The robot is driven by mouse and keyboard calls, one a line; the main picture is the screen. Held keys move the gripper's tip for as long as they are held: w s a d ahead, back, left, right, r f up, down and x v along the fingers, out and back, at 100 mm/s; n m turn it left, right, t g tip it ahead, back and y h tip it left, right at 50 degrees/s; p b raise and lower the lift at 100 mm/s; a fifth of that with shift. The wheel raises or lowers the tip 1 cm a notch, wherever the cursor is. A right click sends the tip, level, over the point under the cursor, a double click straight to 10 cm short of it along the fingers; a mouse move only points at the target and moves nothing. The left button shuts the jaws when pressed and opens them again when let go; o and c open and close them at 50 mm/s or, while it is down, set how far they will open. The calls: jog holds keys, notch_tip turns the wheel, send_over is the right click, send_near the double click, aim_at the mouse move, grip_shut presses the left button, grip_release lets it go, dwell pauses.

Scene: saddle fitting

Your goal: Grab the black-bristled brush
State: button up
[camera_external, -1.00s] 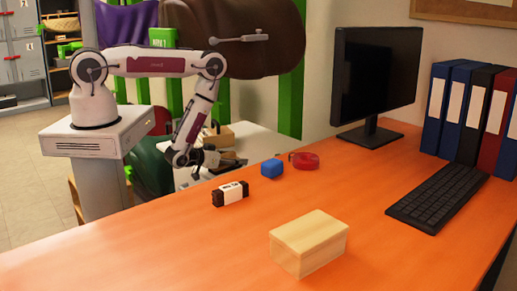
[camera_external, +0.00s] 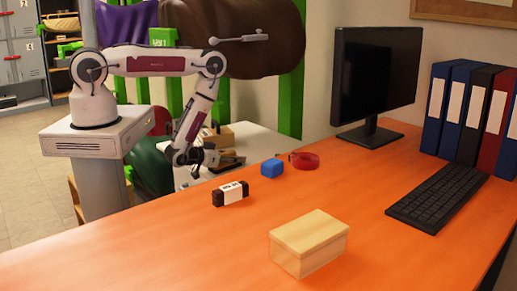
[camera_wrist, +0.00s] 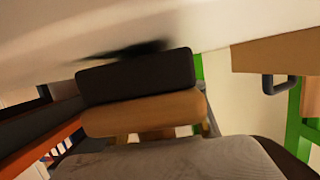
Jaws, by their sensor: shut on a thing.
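In the wrist view, the brush shows as a black bristle block (camera_wrist: 137,76) against a tan wooden back (camera_wrist: 145,113). My gripper (camera_external: 221,159) is shut on the brush, low by the white table (camera_external: 258,146) in the external view. The brush is small and dark there, and hard to separate from the fingers. In the wrist view, the brush is close to the white surface, with a dark shadow on it. The fingertips are mostly hidden.
A tan wooden box (camera_external: 218,137) stands behind my gripper on the white table.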

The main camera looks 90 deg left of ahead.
jog(key=shift+r, duration=4.8)
